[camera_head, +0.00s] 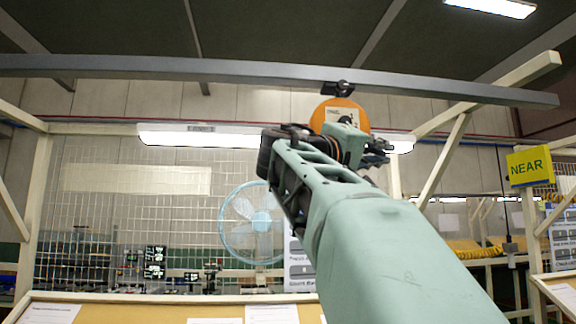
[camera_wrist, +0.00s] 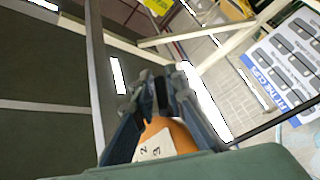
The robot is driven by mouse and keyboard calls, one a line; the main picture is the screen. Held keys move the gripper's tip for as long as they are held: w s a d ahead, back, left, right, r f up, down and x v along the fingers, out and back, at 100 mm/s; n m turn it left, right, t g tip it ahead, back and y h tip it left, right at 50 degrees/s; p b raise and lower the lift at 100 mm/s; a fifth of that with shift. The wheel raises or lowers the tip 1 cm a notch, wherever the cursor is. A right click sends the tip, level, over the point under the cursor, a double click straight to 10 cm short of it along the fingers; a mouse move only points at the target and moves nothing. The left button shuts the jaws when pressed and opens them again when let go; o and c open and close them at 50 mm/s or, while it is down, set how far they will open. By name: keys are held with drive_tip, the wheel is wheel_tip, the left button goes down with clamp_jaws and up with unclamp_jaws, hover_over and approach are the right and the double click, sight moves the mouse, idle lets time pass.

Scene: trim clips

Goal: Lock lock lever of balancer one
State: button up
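The balancer (camera_head: 340,113) is an orange disc with a pale label, hanging from the grey overhead rail. My gripper (camera_head: 376,150) is raised in front of its lower right part and hides much of it. In the wrist view the orange balancer (camera_wrist: 178,135) shows between and below my fingers, with a white label (camera_wrist: 153,148) bearing digits. The fingertips of my gripper (camera_wrist: 158,85) come close together, with a dark narrow piece between them. I cannot tell whether this is the lock lever or whether the fingers touch it. The lock lever cannot be made out clearly.
The grey rail (camera_head: 220,70) runs across above the balancer, close to my gripper. A blue fan (camera_head: 251,222) and a wire mesh wall stand behind. A yellow NEAR sign (camera_head: 529,167) hangs at the right. Wooden boards with papers (camera_head: 272,314) are below.

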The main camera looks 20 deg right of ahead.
drive_tip(key=shift+o, duration=1.3)
drive_tip(key=shift+r+p, duration=0.15)
drive_tip(key=shift+p, duration=0.4)
